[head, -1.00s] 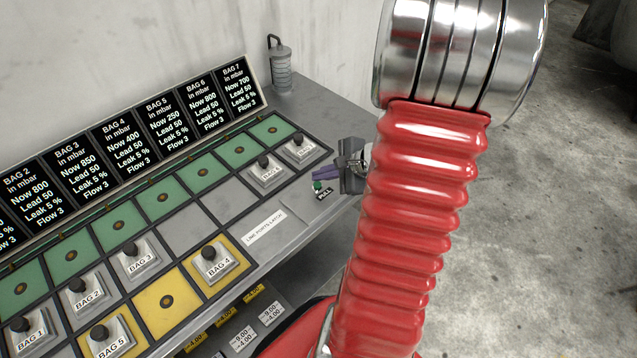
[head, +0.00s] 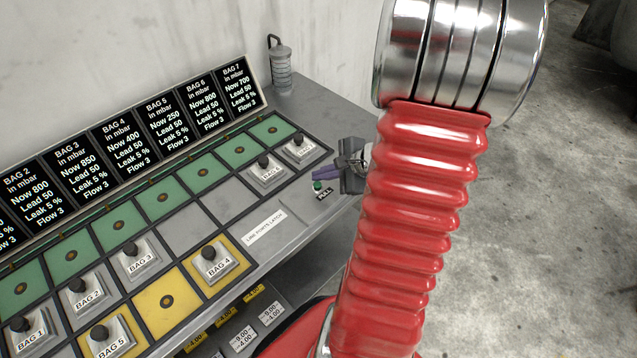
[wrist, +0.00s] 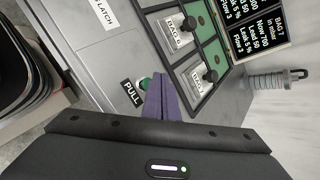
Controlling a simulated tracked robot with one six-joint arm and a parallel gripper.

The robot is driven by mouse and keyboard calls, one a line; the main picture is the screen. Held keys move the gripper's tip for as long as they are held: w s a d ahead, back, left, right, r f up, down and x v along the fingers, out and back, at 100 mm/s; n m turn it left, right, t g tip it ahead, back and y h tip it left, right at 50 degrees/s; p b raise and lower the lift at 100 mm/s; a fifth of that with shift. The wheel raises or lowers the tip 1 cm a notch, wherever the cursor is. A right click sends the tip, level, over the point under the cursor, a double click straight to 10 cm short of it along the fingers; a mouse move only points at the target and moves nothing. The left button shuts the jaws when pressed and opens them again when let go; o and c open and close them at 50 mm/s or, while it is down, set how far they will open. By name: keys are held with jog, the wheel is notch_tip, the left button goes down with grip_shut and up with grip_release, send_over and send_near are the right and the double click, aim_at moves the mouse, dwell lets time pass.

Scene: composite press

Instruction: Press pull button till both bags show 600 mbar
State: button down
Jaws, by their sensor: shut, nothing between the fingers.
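The green pull button (head: 318,185) sits at the bench's right end beside a black PULL label (head: 324,194). It also shows in the wrist view (wrist: 145,84). My gripper (head: 316,175) is shut and empty, its purple fingertips right beside or just above the button; I cannot tell whether they touch it. The fingers show in the wrist view (wrist: 161,84) too. The BAG 4 block (head: 218,264) stands on a yellow cell and the BAG 5 block (head: 108,338) on another. The BAG 4 display (head: 119,152) reads Now 400; the BAG 5 display (head: 165,127) reads Now 250.
Other displays read BAG 2 800, BAG 3 850, BAG 6 800 and BAG 7 700. The BAG 6 block (head: 267,170) and BAG 7 block (head: 302,147) stand close to my fingers. A grey canister (head: 281,72) stands at the back corner. A label (head: 265,228) lies on the bench front.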

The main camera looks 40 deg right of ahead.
jog(key=shift+f, duration=0.95)
dwell(1.8)
jog(key=shift+r, duration=1)
jog(key=shift+r, duration=2.5)
